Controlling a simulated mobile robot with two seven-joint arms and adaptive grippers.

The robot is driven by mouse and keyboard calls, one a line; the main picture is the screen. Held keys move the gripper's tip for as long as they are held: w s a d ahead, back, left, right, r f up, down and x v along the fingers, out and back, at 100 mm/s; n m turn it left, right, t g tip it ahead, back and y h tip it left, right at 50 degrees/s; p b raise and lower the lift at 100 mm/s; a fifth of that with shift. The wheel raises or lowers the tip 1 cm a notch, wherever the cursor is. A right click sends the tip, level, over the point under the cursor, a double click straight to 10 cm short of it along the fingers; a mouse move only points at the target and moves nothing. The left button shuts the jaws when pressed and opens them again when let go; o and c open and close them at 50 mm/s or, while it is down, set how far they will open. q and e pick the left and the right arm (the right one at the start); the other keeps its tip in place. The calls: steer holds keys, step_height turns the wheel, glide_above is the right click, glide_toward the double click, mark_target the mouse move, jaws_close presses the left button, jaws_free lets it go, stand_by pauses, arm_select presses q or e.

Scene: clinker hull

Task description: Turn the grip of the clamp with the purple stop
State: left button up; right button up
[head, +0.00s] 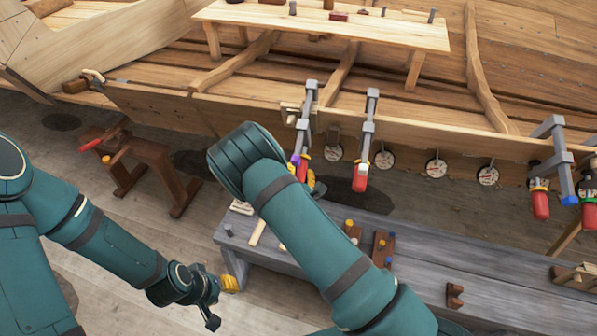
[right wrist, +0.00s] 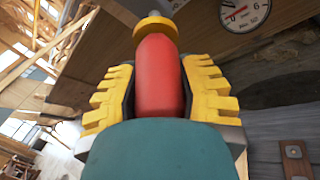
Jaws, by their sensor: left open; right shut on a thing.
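The clamp with the purple stop (head: 303,132) hangs on the hull's upper plank edge in the head view, just right of my right arm's elbow. Its purple stop (head: 295,159) shows at the lower end, above the red grip (head: 303,171). My right gripper (head: 311,183) is mostly hidden behind my arm there. In the right wrist view the red grip (right wrist: 159,75) stands between the yellow finger pads, and the right gripper (right wrist: 160,100) is shut on it. A yellow collar (right wrist: 155,27) sits at the grip's far end. My left gripper (head: 222,300) is open and empty, low over the floor.
Another clamp (head: 369,120) with a red grip hangs to the right, and more clamps (head: 553,165) hang at the far right. Several round dials (head: 384,159) line the hull. A grey bench (head: 450,255) with small blocks stands below. A brown sawhorse (head: 150,160) stands left.

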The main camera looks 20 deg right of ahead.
steer(key=o, duration=1.2)
steer(key=v, duration=1.2)
